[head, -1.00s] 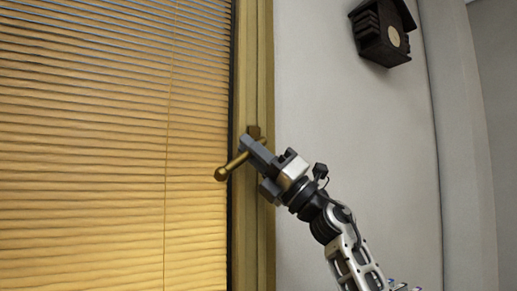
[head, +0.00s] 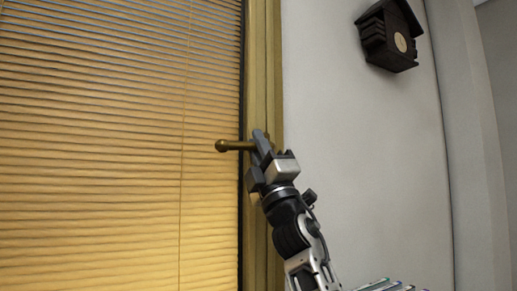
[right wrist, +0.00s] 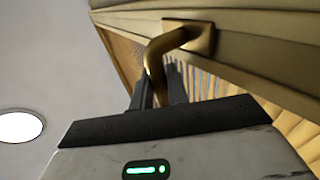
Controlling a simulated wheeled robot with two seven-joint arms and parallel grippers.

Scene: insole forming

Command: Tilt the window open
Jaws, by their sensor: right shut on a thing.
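The window has a wooden frame (head: 263,60) and a pane covered by a lit slatted blind (head: 110,150). A brass handle (head: 232,146) is on the frame and points left over the blind, roughly horizontal in the head view. I see no tilt of the sash. My left gripper is not in view.
A dark wooden cuckoo clock or birdhouse-like box (head: 390,36) hangs on the pale wall (head: 350,130), up and right of my right gripper. The wall beside the frame is otherwise bare. A round ceiling light (right wrist: 20,126) shows in the right wrist view.

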